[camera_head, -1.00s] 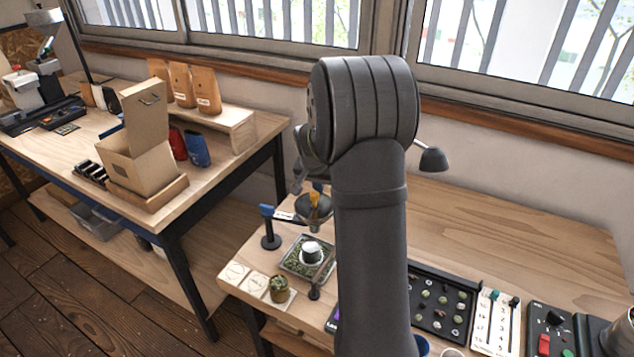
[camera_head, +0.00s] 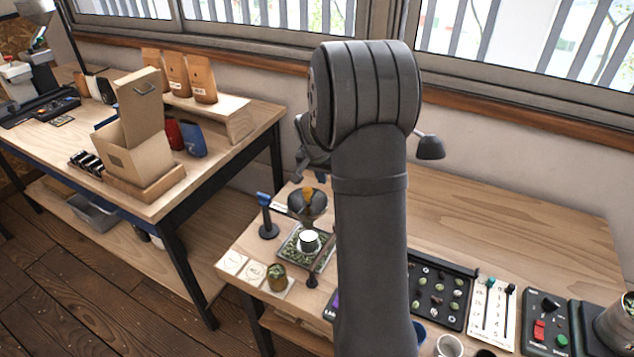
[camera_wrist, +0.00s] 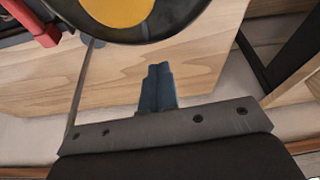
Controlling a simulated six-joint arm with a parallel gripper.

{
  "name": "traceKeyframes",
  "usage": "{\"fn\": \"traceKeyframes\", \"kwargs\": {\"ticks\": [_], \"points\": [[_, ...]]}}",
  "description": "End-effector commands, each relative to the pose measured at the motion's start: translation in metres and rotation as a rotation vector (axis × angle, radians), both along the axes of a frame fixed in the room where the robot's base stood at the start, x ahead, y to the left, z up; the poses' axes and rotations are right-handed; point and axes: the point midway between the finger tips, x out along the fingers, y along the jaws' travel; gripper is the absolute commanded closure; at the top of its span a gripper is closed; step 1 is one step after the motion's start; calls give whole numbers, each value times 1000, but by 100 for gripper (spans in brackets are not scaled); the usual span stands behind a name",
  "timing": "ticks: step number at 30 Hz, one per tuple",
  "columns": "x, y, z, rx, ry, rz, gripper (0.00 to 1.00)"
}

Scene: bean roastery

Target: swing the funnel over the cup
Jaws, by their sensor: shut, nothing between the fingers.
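The dark funnel (camera_head: 307,204), with yellow-orange inside, hangs from an arm on a black post (camera_head: 268,220) with a blue top. The white cup (camera_head: 309,239) stands upright on a green-filled square tray (camera_head: 290,246), below the funnel in the head view; exact alignment I cannot tell. My gripper (camera_head: 321,177) is partly hidden behind my arm, just above and behind the funnel in the picture. In the wrist view the fingers (camera_wrist: 158,72) are together and empty, and the funnel's dark rim (camera_wrist: 168,22) lies just beyond them. Contact with the funnel is not visible.
A small cactus pot (camera_head: 277,277) stands on pale cards in front of the tray. A short dark post (camera_head: 312,279) stands beside it. A bean sample tray (camera_head: 440,292) and switch panels lie right. The table's back right (camera_head: 510,225) is clear.

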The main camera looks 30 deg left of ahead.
Motion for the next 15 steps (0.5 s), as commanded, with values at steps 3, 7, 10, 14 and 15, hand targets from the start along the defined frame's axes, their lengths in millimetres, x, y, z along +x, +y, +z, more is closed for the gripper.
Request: {"fn": "traceKeyframes", "kwargs": {"ticks": [3,7,10,14,15], "points": [[0,1,24,5,-5,-1,100],[-10,1,52,5,-7,1,100],[-16,0,70,4,-6,0,100],[-22,0,86,3,-5,0,100],[-23,0,89,3,-5,0,100]]}}
